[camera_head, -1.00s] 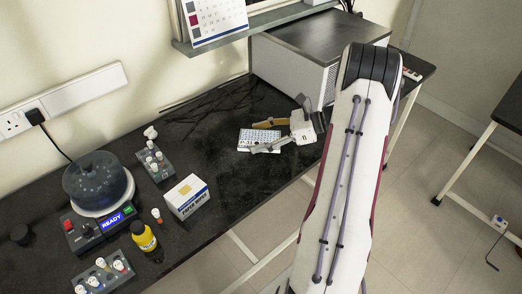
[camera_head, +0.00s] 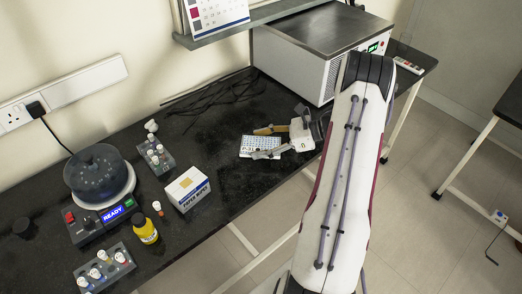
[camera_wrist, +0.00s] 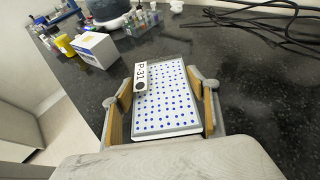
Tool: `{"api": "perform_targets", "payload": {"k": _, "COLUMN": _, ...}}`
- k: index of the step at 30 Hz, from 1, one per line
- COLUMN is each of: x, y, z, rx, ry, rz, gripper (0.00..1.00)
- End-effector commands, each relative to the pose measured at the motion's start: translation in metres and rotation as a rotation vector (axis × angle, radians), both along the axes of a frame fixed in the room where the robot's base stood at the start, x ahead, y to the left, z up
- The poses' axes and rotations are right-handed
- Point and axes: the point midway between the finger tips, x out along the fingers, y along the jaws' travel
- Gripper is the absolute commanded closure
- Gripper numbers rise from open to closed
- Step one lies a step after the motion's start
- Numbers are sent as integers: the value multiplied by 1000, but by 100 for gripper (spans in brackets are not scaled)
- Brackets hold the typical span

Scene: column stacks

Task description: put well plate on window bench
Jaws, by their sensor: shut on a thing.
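The well plate (camera_wrist: 166,98) is a white rectangular plate with rows of blue wells and a label reading P-31. In the wrist view it lies between the two tan-padded fingers of my gripper (camera_wrist: 165,108). In the head view the well plate (camera_head: 258,146) is at the middle of the black bench, and my gripper (camera_head: 268,142) is shut on it from the right. I cannot tell whether the plate touches the bench top. A second dark bench (camera_head: 512,102) stands at the right edge; I cannot tell which bench is the window bench.
A paper wipes box (camera_head: 187,189), a yellow bottle (camera_head: 144,232), a centrifuge (camera_head: 99,178) and tube racks (camera_head: 155,157) stand on the left of the black bench (camera_head: 236,195). Black cables (camera_head: 215,92) lie behind the plate. A grey box-shaped machine (camera_head: 318,45) stands at the back.

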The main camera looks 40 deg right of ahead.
Motion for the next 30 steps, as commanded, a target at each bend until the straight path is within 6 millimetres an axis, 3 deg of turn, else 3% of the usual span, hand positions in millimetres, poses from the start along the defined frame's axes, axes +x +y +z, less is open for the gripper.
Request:
{"api": "perform_targets", "payload": {"k": 12, "x": 0, "y": 0, "z": -34, "rx": 1, "ry": 1, "rz": 1, "gripper": 64}}
{"api": "perform_targets", "payload": {"k": 28, "x": 0, "y": 0, "z": -39, "rx": 0, "ry": 0, "rz": 0, "gripper": 64}}
{"api": "perform_targets", "payload": {"k": 29, "x": 0, "y": 0, "z": -38, "rx": 0, "ry": 0, "rz": 0, "gripper": 33}}
{"api": "perform_targets", "payload": {"k": 30, "x": 0, "y": 0, "z": -38, "rx": 0, "ry": 0, "rz": 0, "gripper": 24}}
